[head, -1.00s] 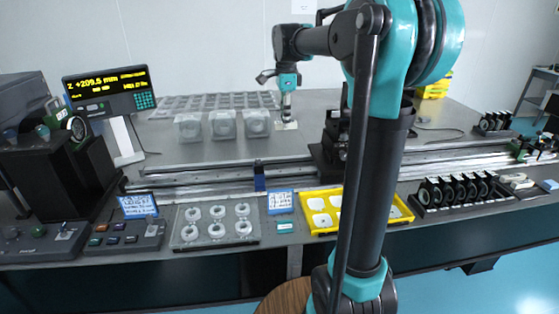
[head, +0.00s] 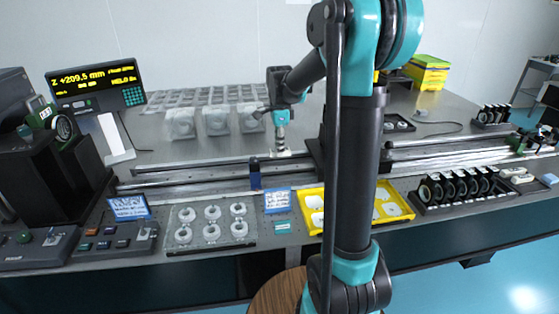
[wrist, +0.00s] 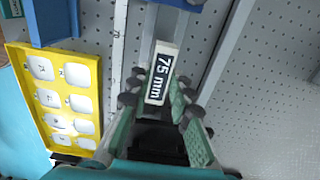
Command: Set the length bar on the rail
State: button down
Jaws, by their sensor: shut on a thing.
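In the wrist view, my gripper (wrist: 159,92) is shut on a pale length bar (wrist: 160,72) with a dark label reading "75 mm". In the head view, my gripper (head: 281,143) points down behind the near rail, and the bar (head: 280,154) shows as a small pale piece under it. The long metal rail (head: 200,180) runs left to right across the table, with a blue block (head: 255,178) on it. In the wrist view the bar appears over the rail's strips, below a blue part (wrist: 185,3). Whether the bar touches the rail cannot be told.
A yellow tray (head: 312,190) with white pieces lies in front of the rail, partly behind my arm. A clear plate with white rings (head: 212,224) lies left of it. A display (head: 97,85) reads "Z +209.5 mm". Several clear boxes (head: 217,123) stand behind the rail.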

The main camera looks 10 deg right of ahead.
aim_at(280, 168)
jog(key=shift+f, duration=2.8)
jog(key=shift+f, duration=0.15)
jog(key=c, duration=1.4)
grip_release()
jog(key=shift+o, duration=0.2)
notch_tip(280, 168, up, 12)
jog(key=shift+r, duration=0.2)
